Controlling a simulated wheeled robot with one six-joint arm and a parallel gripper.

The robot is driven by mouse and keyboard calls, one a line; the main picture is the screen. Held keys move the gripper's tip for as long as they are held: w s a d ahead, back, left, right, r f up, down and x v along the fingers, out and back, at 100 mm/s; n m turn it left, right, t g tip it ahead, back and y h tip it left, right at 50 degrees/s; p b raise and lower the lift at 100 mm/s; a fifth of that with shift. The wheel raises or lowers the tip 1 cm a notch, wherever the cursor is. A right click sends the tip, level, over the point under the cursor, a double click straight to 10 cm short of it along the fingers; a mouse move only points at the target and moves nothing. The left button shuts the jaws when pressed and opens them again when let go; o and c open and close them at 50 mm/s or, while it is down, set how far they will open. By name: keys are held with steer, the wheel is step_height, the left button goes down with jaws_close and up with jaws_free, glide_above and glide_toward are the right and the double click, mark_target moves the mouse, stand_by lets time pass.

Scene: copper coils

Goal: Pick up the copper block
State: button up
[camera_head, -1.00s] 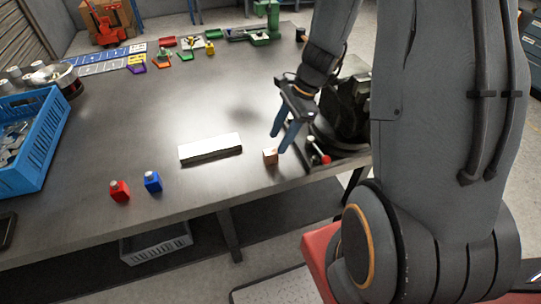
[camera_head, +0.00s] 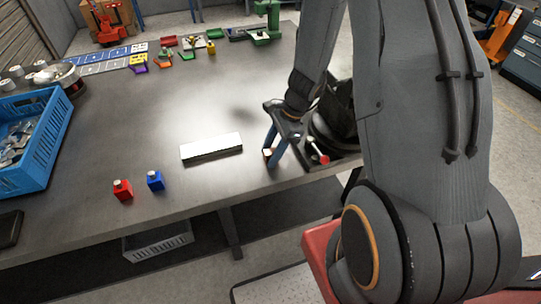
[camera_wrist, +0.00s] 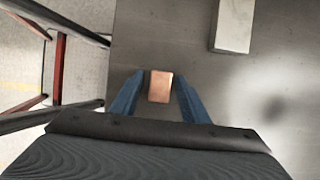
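The copper block (camera_wrist: 160,86) lies on the grey table between the two blue fingers of my gripper (camera_wrist: 160,98) in the wrist view. A gap shows on its right side; its left side is very close to the left finger. My gripper is open. In the head view the gripper (camera_head: 271,159) points down at the table's near right part, and its fingers hide most of the copper block (camera_head: 267,152).
A white bar (camera_head: 211,147) lies to the left of my gripper, with a red block (camera_head: 122,190) and a blue block (camera_head: 155,181) farther left. A black vise-like device with a red-knobbed handle (camera_head: 318,153) stands close on the right. A blue crate (camera_head: 40,150) is at the left edge.

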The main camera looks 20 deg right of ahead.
mark_target(271, 151)
jaws_close()
steer(key=shift+r, duration=0.2)
step_height(271, 151, up, 10)
steer(key=shift+f+b, duration=0.15)
steer(key=shift+b, duration=0.5)
